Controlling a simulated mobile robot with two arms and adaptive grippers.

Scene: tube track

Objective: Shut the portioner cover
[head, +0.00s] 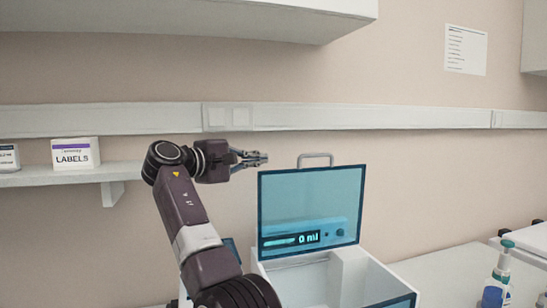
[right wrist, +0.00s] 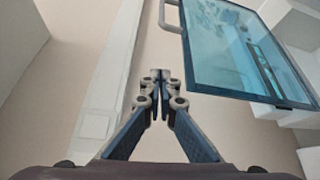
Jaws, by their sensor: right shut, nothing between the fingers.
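The portioner cover (head: 310,205) is a see-through blue panel with a dark frame, standing raised at the back of the white portioner (head: 300,284). A grey handle (head: 315,157) sits on its top edge. A display reading "0 ml" shows through the cover. My right gripper (head: 264,158) is shut and empty, left of the handle at about its height and apart from it. In the right wrist view the gripper (right wrist: 160,75) points up the picture, with the cover (right wrist: 235,50) and handle (right wrist: 170,15) to its right. My left gripper is not in view.
A shelf (head: 62,177) with a box marked "LABELS" (head: 75,154) is on the left wall. A bottle with a green top (head: 499,275) stands on the counter (head: 437,269) at the right. A wall cabinet (head: 200,18) hangs above. The wall space above the cover is free.

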